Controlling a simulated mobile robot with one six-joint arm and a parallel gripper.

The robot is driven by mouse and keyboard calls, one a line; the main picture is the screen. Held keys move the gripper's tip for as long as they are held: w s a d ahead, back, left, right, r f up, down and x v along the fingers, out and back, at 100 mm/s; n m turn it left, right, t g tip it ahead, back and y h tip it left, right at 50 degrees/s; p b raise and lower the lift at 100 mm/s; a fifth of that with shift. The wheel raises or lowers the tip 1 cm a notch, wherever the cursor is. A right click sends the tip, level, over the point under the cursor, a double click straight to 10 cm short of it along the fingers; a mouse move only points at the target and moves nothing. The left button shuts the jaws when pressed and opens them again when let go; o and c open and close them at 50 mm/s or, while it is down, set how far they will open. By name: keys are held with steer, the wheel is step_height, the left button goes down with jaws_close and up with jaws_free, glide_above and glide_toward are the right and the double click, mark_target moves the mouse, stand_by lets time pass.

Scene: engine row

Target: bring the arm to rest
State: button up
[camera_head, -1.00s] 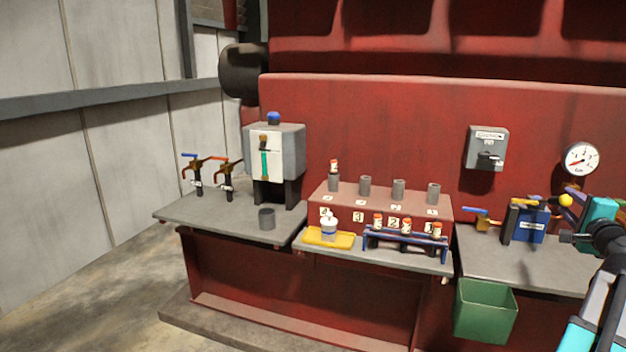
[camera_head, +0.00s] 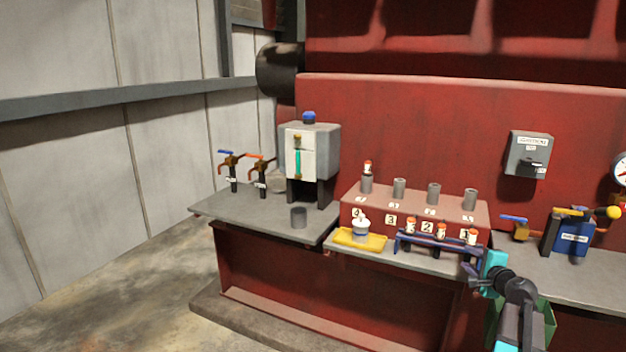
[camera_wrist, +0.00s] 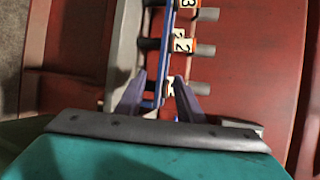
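My teal arm end with my gripper (camera_head: 474,268) is at the right end of the blue rack (camera_head: 428,247) in the head view, above the green bin. In the wrist view my gripper (camera_wrist: 158,88) shows two purple fingers spread apart, with nothing clearly held between them. The rack's blue rail (camera_wrist: 166,50) runs between and beyond the fingers. I cannot tell whether they touch it.
The rack holds several white-labelled cartridges. A yellow tray (camera_head: 345,240) with a white bottle (camera_head: 361,231) is left of it. Several grey sockets stand behind on a red step (camera_head: 415,211). The green bin (camera_head: 546,325) is partly hidden by my arm. Open floor lies left.

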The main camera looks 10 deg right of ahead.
steer(key=w+a+f+n+g+y, duration=0.2)
steer(key=a+f, duration=0.8)
steer(key=a, duration=0.1)
steer(key=w+a+f+n+g+y, duration=0.1)
steer(key=w+a+f+n+y, duration=0.15)
steer(key=a+f, duration=0.8)
steer(key=s+a+f+n+g+y, duration=0.1)
steer(key=s+a+f+n+g, duration=0.3)
steer(key=a+f, duration=0.6)
steer(key=s+a+f+n+g+y, duration=0.1)
steer(key=s+a+f+g+y, duration=0.1)
steer(key=s+a+f, duration=0.7)
steer(key=s+a+f+n+g+h, duration=0.1)
steer(key=s+a+f+n+g, duration=0.2)
steer(key=s+a+f, duration=0.5)
steer(key=s+a+f+n+g, duration=0.3)
steer(key=s+a+f, duration=0.25)
steer(key=s, duration=0.55)
steer(key=s+d+n+g+h, duration=0.2)
steer(key=s+d+n, duration=0.1)
steer(key=s, duration=0.4)
steer(key=s+d+n+g+h, duration=0.2)
steer(key=s+d+n+g, duration=0.1)
steer(key=s, duration=0.4)
